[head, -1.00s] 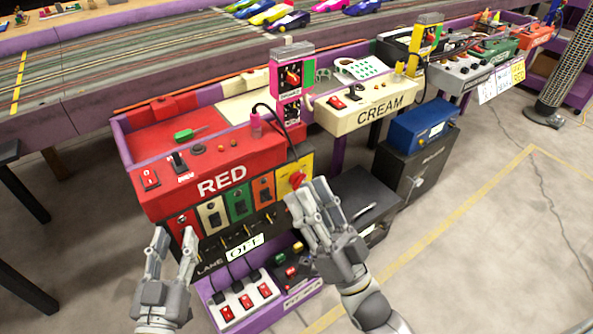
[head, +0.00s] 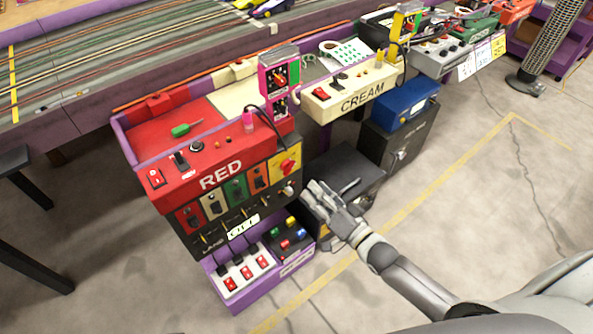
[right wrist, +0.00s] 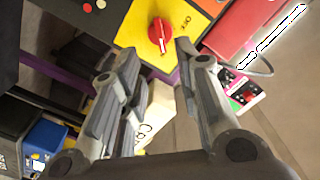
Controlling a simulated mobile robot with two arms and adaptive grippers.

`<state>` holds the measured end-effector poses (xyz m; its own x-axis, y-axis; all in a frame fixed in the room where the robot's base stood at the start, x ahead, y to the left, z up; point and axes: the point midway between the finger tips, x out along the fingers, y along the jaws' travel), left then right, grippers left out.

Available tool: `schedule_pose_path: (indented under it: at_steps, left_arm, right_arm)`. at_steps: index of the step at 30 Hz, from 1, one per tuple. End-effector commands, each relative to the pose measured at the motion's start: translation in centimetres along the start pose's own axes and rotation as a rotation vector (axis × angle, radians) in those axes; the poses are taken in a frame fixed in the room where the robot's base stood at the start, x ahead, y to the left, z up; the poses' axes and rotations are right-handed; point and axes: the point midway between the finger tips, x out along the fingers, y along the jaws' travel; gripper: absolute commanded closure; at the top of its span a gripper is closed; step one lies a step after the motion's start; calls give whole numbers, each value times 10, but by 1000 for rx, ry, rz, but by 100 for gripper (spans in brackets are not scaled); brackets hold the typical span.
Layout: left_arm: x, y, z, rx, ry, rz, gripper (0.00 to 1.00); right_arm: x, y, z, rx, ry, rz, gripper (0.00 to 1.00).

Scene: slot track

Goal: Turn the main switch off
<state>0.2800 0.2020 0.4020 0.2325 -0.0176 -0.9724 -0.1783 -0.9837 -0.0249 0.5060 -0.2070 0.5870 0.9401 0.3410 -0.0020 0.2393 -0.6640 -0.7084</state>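The main switch is a red rotary knob (head: 288,167) on a yellow plate at the right end of the RED station's front panel. The knob (right wrist: 161,34) also shows near the top of the right wrist view, its white mark pointing down in the picture, with "OFF" printed to its upper right. My right gripper (head: 314,190) is just right of and below the switch in the head view. In the right wrist view (right wrist: 157,55) its fingers are apart with nothing between them, and the knob is beyond the tips, not touched. My left gripper is out of view.
The red RED box (head: 225,150) stands above a row of coloured switch plates. A purple-edged box with red rocker switches (head: 246,271) is below. The cream CREAM station (head: 352,95) and a blue box (head: 407,104) stand to the right. Open floor lies in front.

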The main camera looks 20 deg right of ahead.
Motion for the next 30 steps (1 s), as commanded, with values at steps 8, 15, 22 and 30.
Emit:
schedule_pose_path:
  at_steps: [8, 15, 22, 30]
  left_arm:
    - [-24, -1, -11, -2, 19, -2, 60]
    - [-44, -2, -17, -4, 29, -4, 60]
    - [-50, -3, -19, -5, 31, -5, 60]
    - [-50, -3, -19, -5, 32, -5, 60]
  right_arm:
    - [52, 0, 0, -1, 3, -4, 70]
    - [81, 0, 0, -2, 2, -3, 70]
    - [89, -1, 0, -1, 0, -1, 70]
    - [89, -1, 0, -2, 1, -2, 80]
